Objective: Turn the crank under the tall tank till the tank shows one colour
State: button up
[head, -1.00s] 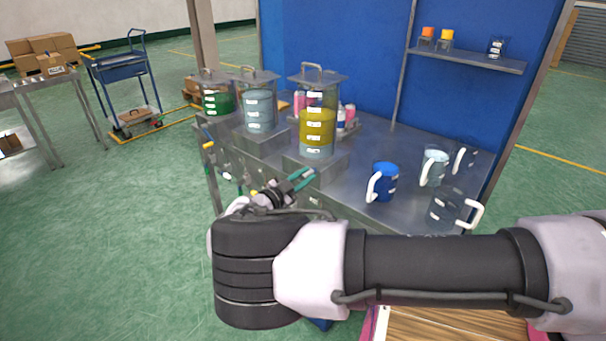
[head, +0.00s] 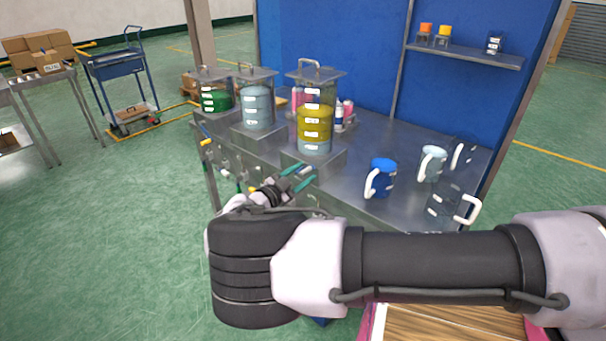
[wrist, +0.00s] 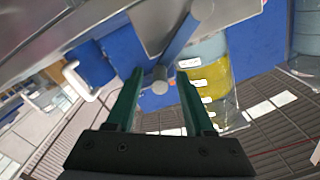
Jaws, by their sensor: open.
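The tall tank (head: 316,125) stands on a metal block on the bench, with a yellow layer above a pale blue-grey one. It also shows tilted in the wrist view (wrist: 213,80). In the wrist view the crank (wrist: 182,38) is a blue arm running from a round grey hub down to a grey cylindrical handle (wrist: 160,84). My gripper (wrist: 160,80) has green fingers, open, one on each side of the handle, with gaps between. In the head view my gripper (head: 305,178) is at the front of the tank's block; the crank there is hidden or too small to tell.
Two shorter tanks, one green (head: 214,98) and one pale blue (head: 256,104), stand to the left. A blue jug (head: 381,178), a pale jug (head: 431,165) and clear jugs stand on the bench at right. Small valves line the bench front.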

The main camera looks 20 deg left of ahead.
jog(key=v, duration=1)
jog(key=shift+s, duration=0.2)
jog(key=shift+a, duration=0.1)
